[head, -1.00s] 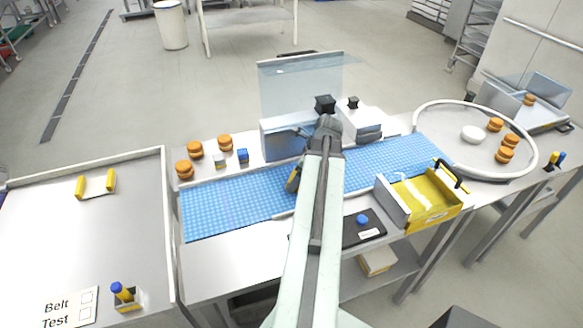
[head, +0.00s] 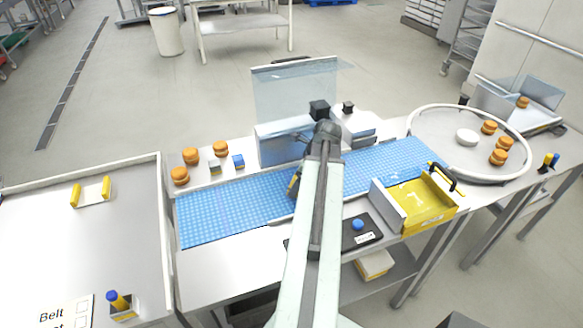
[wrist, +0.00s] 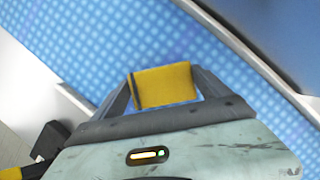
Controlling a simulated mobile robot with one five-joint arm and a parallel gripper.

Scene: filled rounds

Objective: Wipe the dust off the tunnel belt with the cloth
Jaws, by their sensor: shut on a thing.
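The blue belt (head: 235,207) runs from the front left to the round table on the right, passing by the clear-shielded tunnel (head: 285,143). My gripper (head: 294,184) is low over the belt, just in front of the tunnel, and my arm hides part of it. In the wrist view my gripper (wrist: 165,92) is shut on a yellow piece, the cloth (wrist: 163,84), with the blue belt (wrist: 150,38) behind it. I cannot tell whether the cloth touches the belt. I cannot make out dust clearly.
Several orange-brown rounds (head: 191,156) and small blocks stand behind the belt at left. A yellow tray (head: 425,205) and a black pad with a blue button (head: 357,224) are in front at right. A round rimmed table (head: 412,120) stands at the belt's right end.

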